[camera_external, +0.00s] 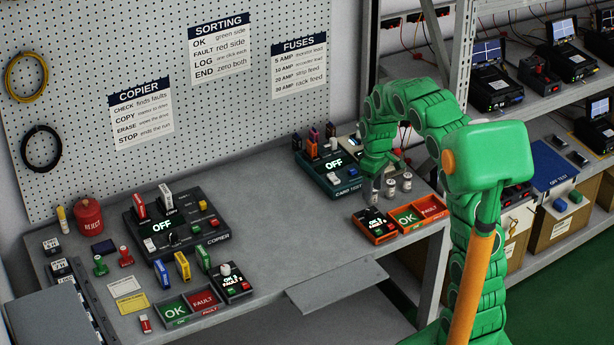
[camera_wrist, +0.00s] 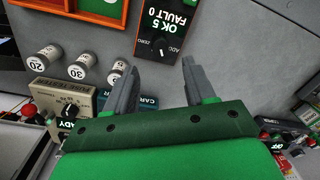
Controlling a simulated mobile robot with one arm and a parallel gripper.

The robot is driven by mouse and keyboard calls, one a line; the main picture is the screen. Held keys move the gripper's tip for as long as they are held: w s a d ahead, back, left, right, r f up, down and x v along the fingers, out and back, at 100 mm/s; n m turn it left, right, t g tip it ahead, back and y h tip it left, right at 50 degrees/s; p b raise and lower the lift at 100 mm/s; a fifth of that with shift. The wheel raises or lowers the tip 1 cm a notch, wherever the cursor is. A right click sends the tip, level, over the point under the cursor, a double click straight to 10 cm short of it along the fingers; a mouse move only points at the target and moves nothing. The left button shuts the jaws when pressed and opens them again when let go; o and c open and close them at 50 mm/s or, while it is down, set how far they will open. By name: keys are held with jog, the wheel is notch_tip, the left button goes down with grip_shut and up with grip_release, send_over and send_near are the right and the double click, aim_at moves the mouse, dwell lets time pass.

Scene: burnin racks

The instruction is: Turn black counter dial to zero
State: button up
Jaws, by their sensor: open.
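A black counter panel (camera_wrist: 190,38) reads OK 5, FAULT 0 in the wrist view. Its black dial (camera_wrist: 159,46) sits between the words ZERO and ADD, just beyond my fingertips; I cannot tell clearly which way it points. In the external view this counter (camera_external: 376,228) stands in an orange housing beside the OK and FAULT trays. My gripper (camera_wrist: 158,78) is open and empty, its two grey fingers apart and not touching the dial. In the external view my gripper (camera_external: 377,188) hangs over the bench behind the counter, partly hidden by my arm.
A card tester (camera_external: 335,178) stands behind. A second counter (camera_external: 231,287), a copier (camera_external: 170,228) and small stamps occupy the left bench. Bare bench (camera_external: 290,240) lies between.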

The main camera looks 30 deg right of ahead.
aim_at(370, 211)
jog(key=shift+s+a+f, duration=0.1)
jog(key=shift+f, duration=1.8)
jog(key=shift+a+f, duration=0.1)
jog(key=shift+f, duration=1.8)
grip_shut()
